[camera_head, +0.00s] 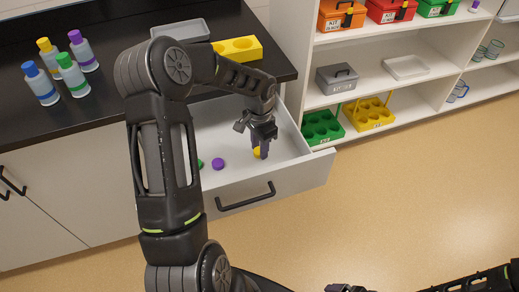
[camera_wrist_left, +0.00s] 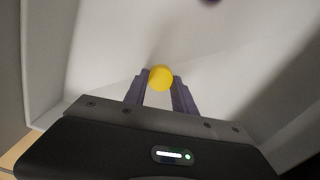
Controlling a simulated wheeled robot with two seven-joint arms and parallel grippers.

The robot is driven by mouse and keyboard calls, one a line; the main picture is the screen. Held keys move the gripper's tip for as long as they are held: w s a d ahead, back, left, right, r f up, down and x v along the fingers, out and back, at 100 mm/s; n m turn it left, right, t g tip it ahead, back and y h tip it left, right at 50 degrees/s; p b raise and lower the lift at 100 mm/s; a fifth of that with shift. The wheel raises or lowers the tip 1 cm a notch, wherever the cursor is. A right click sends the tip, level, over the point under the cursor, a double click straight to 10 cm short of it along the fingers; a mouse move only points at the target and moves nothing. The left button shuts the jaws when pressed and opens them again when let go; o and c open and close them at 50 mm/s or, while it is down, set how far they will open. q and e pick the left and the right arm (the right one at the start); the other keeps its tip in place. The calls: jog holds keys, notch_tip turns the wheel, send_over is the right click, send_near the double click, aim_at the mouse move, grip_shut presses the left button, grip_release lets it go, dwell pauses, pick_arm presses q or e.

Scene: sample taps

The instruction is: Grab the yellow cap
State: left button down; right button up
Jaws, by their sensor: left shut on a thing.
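The yellow cap (camera_head: 257,153) is in the open white drawer, towards its right end. In the left wrist view the yellow cap (camera_wrist_left: 160,78) sits between the two fingertips. My left gripper (camera_head: 262,152) reaches down into the drawer and is shut on the cap; it also shows in the left wrist view (camera_wrist_left: 159,82). The fingers hide part of the cap in the head view. My right arm shows at the lower right edge of the head view; the state of its gripper cannot be made out.
A purple cap (camera_head: 218,164) and a green cap (camera_head: 199,163) lie in the drawer (camera_head: 291,171) to the left. Several capped bottles (camera_head: 72,75) stand on the black counter (camera_head: 110,110). A yellow rack (camera_head: 237,48) and a grey tray (camera_head: 180,31) are behind. Shelves (camera_head: 400,90) stand right.

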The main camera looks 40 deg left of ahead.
pick_arm(q)
notch_tip(320, 180, up, 10)
jog(key=shift+b, duration=0.3)
dwell(0.6)
